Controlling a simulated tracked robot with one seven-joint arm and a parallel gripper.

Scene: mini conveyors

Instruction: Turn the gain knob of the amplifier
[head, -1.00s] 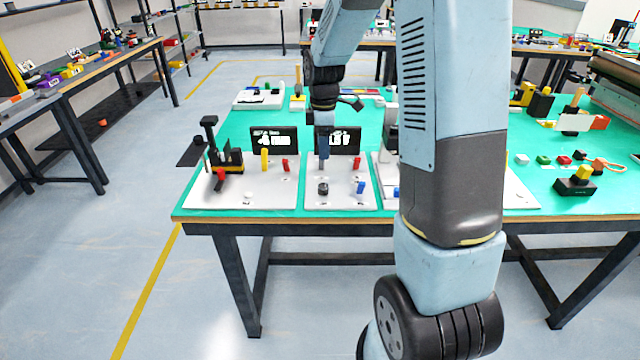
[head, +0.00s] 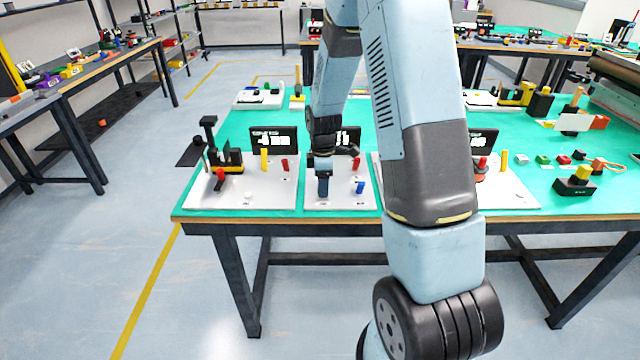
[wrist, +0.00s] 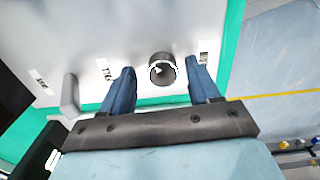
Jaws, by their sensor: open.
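A round black knob (wrist: 162,70) stands on a white panel (wrist: 125,35) in the wrist view, with small printed labels around it. My gripper (wrist: 161,64) is open, its blue fingers on either side of the knob, with a gap visible on each side. In the head view my gripper (head: 323,188) points down over the front of the white panel (head: 345,203) and hides the knob. A black display (head: 345,137) stands at the back of this panel, partly behind my arm.
Red and blue parts (head: 360,187) stand on the panel just right of my gripper. A grey lever-like post (wrist: 70,95) rises near the left finger in the wrist view. Another white panel (head: 270,197) with yellow and red parts lies to the left. The green table (head: 215,203) ends close in front.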

